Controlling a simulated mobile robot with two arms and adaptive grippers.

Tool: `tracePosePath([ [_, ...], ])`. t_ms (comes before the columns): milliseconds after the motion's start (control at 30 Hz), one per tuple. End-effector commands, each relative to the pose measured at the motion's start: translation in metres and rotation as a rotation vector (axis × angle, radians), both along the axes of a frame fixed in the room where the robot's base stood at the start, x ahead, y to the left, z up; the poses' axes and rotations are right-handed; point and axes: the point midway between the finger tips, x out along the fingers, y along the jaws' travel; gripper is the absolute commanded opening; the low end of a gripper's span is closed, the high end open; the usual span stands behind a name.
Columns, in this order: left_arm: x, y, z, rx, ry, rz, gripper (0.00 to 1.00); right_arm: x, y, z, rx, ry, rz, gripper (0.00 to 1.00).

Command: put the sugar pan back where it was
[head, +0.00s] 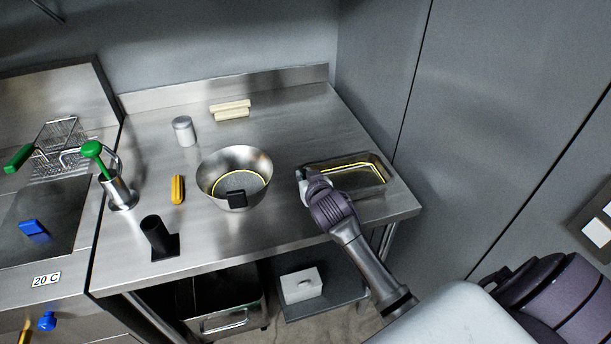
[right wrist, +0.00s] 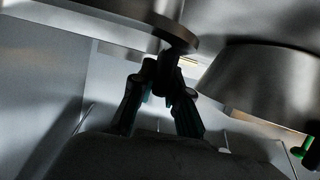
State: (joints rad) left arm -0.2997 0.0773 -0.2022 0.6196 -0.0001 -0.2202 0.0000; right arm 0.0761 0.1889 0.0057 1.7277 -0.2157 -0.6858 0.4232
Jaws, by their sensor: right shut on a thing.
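A shallow rectangular metal pan (head: 384,168) with a yellow line inside its rim is at the right end of the steel counter. I take it for the sugar pan. My right gripper (head: 302,176) is at the pan's left end, shut on it. My arm hides the pan's near left part. In the right wrist view, my gripper fingers (right wrist: 160,92) close on a dark part below a metal rim. That view is dim, and I cannot tell whether the pan rests on the counter or is slightly raised. My left gripper is not in view.
A metal bowl (head: 258,163) with a yellow ring and black block stands left of my gripper. The wall is close on the right.

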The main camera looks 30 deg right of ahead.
Motion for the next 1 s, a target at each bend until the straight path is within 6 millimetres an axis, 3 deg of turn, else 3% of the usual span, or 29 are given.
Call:
tracePosePath([
  [400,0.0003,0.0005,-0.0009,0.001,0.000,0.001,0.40,0.0003,0.0003,-0.0070,-0.001,-0.004,0.001,0.00],
  [433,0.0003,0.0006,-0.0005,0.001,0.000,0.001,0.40,0.0000,0.0005,-0.0075,0.000,-0.002,0.001,0.18],
  [567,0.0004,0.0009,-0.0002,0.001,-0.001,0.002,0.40,-0.0001,0.0004,-0.0071,0.000,-0.002,0.001,0.40],
  [900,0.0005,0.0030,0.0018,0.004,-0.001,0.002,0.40,0.0000,0.0002,-0.0035,0.000,-0.003,0.001,0.40],
  [1000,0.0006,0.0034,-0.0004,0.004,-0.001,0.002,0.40,-0.0085,0.0028,-0.0021,0.000,-0.003,0.002,0.40],
])
